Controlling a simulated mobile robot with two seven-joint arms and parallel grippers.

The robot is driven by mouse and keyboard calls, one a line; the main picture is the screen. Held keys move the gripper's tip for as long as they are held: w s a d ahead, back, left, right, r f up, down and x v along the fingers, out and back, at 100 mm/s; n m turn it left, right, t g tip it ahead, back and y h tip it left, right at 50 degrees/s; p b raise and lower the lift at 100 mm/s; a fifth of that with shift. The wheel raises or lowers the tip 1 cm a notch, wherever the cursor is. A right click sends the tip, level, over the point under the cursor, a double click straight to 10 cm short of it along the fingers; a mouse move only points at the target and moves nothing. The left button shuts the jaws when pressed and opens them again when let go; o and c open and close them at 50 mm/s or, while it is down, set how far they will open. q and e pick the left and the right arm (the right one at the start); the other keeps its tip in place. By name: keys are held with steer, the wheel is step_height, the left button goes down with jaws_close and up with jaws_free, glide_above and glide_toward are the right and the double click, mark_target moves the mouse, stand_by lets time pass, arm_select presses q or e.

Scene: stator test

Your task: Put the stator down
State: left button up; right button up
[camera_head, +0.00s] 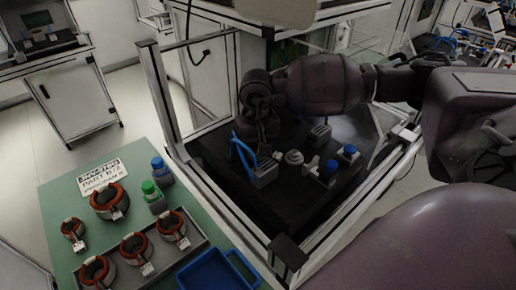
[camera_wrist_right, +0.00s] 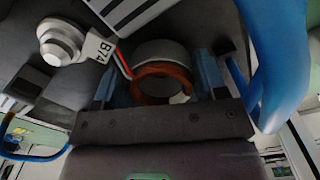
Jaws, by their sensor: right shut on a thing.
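The stator (camera_wrist_right: 163,82), a grey ring with copper-coloured windings, red and white leads and a white tag reading B74, shows in the right wrist view. It sits between the blue fingers of my right gripper (camera_wrist_right: 163,75), which is shut on it. In the head view, my right arm comes in from the right and its dark wrist is over the back of the black test station (camera_head: 222,185). The held stator cannot be made out there. Whether it touches a surface below cannot be told. My left gripper is not in view.
Several other copper-wound stators (camera_head: 109,200) stand on the green table (camera_head: 60,204), some in a grey tray (camera_head: 205,240). A blue bin (camera_head: 212,272) is beside them. On the station are a blue lever (camera_head: 243,150) and blue buttons (camera_head: 349,150). Metal frame posts (camera_head: 160,98) surround it.

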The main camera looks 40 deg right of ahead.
step_height(320, 180, up, 19)
steer(key=p, duration=0.7)
steer(key=s+a+f+n, duration=0.3)
steer(key=a+f, duration=0.8)
steer(key=shift+n, duration=0.3)
steer(key=shift+a, duration=0.1)
steer(key=shift+s, duration=0.1)
